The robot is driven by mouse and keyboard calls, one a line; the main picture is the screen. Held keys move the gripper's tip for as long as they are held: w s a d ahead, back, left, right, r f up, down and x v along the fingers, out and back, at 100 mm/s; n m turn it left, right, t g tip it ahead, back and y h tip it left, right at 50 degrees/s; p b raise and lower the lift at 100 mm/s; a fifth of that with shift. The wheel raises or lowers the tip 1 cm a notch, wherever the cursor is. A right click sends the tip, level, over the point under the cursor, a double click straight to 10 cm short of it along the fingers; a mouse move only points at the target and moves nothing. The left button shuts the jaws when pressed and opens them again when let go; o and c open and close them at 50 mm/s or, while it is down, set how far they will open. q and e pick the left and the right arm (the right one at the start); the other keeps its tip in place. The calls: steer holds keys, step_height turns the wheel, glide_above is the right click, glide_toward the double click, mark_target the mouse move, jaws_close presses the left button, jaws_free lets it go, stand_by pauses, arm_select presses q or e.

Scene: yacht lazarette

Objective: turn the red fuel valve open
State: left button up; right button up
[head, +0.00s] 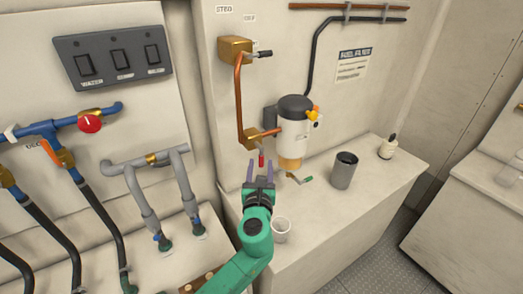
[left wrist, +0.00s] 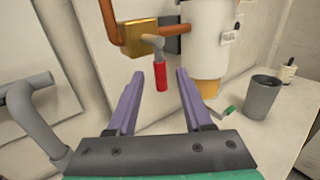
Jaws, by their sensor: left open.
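The red fuel valve handle (head: 262,160) hangs straight down from a brass valve block (head: 254,138) on the copper pipe, left of the white filter. In the left wrist view the red handle (left wrist: 161,76) hangs on a grey lever from the brass block (left wrist: 146,41). My left gripper (head: 261,168) is open and empty, with its purple fingers pointing at the handle. In the left wrist view the handle shows in the gap between the fingertips (left wrist: 160,75), seemingly just beyond them; contact cannot be told. My right gripper is not in view.
A white filter (head: 295,128) with a dark top stands right of the valve, with a green-handled lever (head: 300,178) below. A dark cup (head: 344,170), a white cup (head: 281,230) and a small bottle (head: 388,147) stand on the counter. A red round knob (head: 90,121) sits on blue pipe at left.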

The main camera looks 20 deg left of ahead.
mark_target(261, 162)
arm_select(q)
steer(key=x, duration=0.3)
steer(key=shift+w+a+f, duration=0.1)
steer(key=shift+w, duration=0.1)
steer(key=x, duration=0.3)
steer(key=shift+w+f, duration=0.2)
steer(key=shift+f, duration=0.15)
steer(key=shift+s+r, duration=0.1)
steer(key=shift+r, duration=0.05)
steer(key=shift+s+r, duration=0.1)
steer(key=shift+s, duration=0.1)
steer(key=shift+c, duration=1.3)
steer(key=c, duration=0.5)
steer(key=shift+w, duration=0.1)
jaws_close()
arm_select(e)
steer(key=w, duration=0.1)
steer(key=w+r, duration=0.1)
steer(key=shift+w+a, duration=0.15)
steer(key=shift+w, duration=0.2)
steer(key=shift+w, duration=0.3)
